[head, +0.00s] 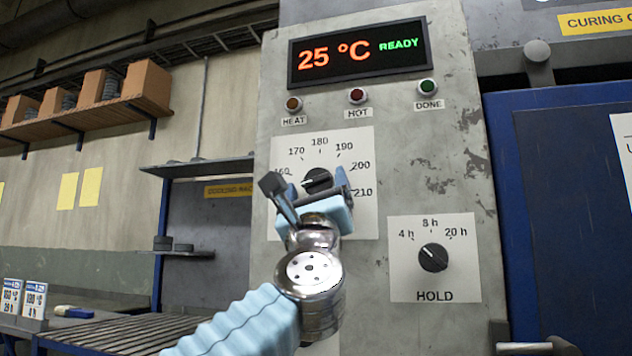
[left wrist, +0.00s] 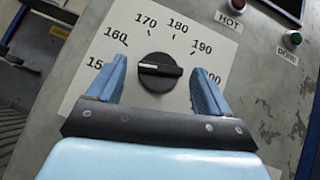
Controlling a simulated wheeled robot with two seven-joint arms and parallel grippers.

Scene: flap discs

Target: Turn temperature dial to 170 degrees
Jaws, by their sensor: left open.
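The black temperature dial (head: 317,180) sits on a white scale plate (head: 356,145) on the grey panel, partly hidden by my gripper in the head view. In the left wrist view the dial (left wrist: 160,72) shows whole; its white pointer line faces left, below the 160 mark, towards the 150 end. My left gripper (head: 308,186) is open in front of the dial. In the left wrist view its blue fingers (left wrist: 160,70) stand on either side of the knob, with visible gaps. The display (head: 358,52) reads 25 °C READY. My right gripper is not in view.
A HOLD dial (head: 433,257) sits lower right on its own plate. HEAT, HOT and DONE lamps (head: 357,96) are above the temperature scale. A blue door (head: 560,210) is at the right. A roller table (head: 120,335) and shelf (head: 200,166) stand at the left.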

